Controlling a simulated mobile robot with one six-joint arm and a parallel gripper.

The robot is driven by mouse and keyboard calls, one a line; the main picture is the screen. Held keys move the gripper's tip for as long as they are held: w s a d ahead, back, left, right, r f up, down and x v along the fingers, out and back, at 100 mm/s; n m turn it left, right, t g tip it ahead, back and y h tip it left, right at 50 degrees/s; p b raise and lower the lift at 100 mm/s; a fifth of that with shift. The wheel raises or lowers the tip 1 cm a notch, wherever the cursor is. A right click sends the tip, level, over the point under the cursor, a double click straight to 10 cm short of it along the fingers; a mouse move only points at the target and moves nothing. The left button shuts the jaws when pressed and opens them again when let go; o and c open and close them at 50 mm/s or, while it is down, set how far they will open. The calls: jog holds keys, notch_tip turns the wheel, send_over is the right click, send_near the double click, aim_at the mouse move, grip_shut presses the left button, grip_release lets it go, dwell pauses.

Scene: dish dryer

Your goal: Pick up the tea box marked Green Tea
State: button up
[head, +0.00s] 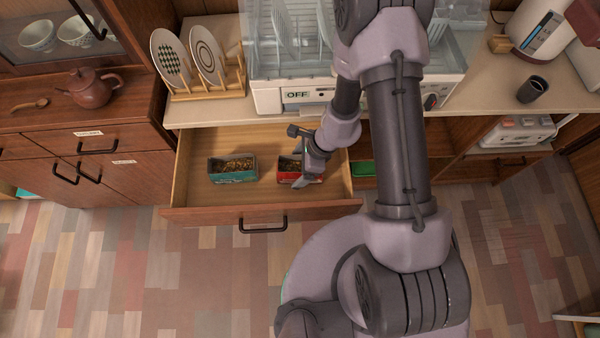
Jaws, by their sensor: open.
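An open drawer (255,215) holds two small open-topped boxes with dark brown and golden contents. The teal-sided box (238,177) sits on the left. The red-sided box (287,180) sits to its right. The print on both is too small to read, so I cannot tell which is marked Green Tea. My gripper (302,168) is open, low in the drawer at the right side of the red box, and partly covers it. I cannot tell whether it touches the box. The teal box is apart from my gripper.
The drawer's front panel and handle (263,226) stick out over the floor. A dish dryer (290,92) and a plate rack (210,85) stand on the counter above. A green item (362,169) lies right of the drawer. The drawer's left end is bare.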

jog(key=shift+x, duration=1)
jog(key=shift+r, duration=0.1)
jog(key=shift+f+b, duration=0.25)
jog(key=shift+b, duration=0.35)
jog(key=c, duration=1.6)
